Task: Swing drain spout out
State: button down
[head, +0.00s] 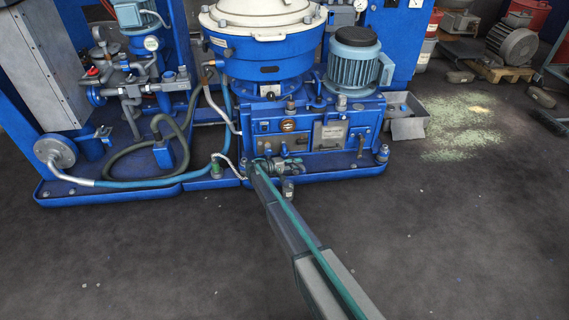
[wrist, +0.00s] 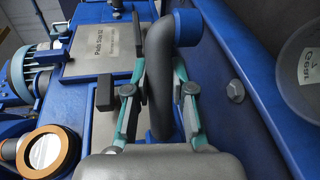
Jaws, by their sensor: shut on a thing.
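The drain spout (wrist: 158,70) is a dark grey bent pipe in the wrist view. It runs up between my fingers and curves right to a blue end piece (wrist: 188,27). My gripper (wrist: 159,92) has a teal-sided finger on each side of the pipe and is shut on it. In the head view my gripper (head: 271,166) is low at the front of the blue separator base (head: 310,132). The spout is too small and covered to make out clearly there.
A blue skid edge (wrist: 245,100) with a bolt runs along the spout's right in the wrist view. An orange-ringed round glass (wrist: 46,151) is at lower left. Hoses (head: 150,183) lie left in the head view. The floor in front (head: 440,230) is clear.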

jog(key=shift+a, duration=0.1)
dwell(0.3)
jog(key=c, duration=1)
grip_release()
jog(key=v, duration=1.2)
